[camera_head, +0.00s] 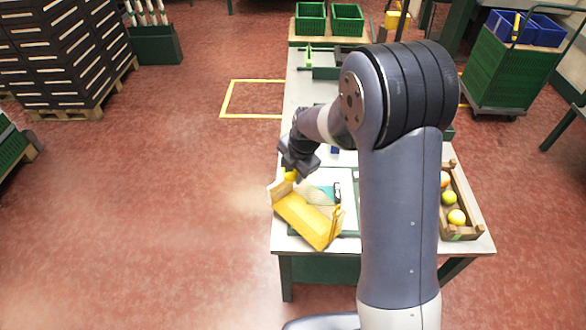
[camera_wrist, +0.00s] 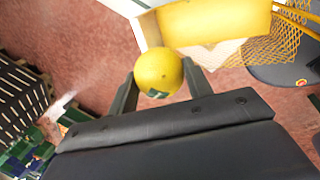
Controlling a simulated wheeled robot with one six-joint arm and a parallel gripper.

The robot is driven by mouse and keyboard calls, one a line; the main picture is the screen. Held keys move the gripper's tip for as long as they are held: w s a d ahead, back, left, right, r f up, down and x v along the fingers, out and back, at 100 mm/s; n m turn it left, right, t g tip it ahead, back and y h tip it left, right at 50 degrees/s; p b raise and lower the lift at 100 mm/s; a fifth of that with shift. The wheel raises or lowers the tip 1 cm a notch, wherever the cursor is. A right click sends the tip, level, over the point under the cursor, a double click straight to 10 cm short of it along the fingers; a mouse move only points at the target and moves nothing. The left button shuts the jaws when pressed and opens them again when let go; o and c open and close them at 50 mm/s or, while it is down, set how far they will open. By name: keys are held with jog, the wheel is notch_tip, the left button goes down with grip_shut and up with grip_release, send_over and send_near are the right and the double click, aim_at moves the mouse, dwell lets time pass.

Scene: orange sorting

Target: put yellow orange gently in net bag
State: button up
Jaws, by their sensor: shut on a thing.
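A yellow orange (camera_wrist: 158,72) with a small green label sits between the two fingers of my gripper (camera_wrist: 160,82) in the wrist view. My gripper is shut on it. In the head view my gripper (camera_head: 292,168) is at the left edge of the table, and the orange (camera_head: 290,175) shows just below it. A yellow holder (camera_head: 305,218) with a pale end panel stands right below the orange. The net bag (camera_wrist: 270,50) shows as yellow mesh beside the yellow panel in the wrist view, apart from the orange. In the head view the mesh is hard to make out.
A wooden crate (camera_head: 472,232) with several fruits stands on the right of the table (camera_head: 288,244). My arm hides the middle of the table. Green bins (camera_head: 311,20) stand at the back.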

jog(key=shift+f+b, duration=1.25)
jog(key=shift+f, duration=1.55)
jog(key=shift+w+d+b, duration=0.1)
jog(key=shift+b, duration=0.35)
jog(key=shift+f, duration=0.15)
jog(key=shift+f+b, duration=0.35)
jog(key=shift+b, duration=0.2)
jog(key=shift+f+b, duration=2.05)
jog(key=shift+b, duration=0.2)
jog(key=shift+f+b, duration=0.7)
jog(key=shift+b, duration=0.05)
jog(key=o, duration=1.1)
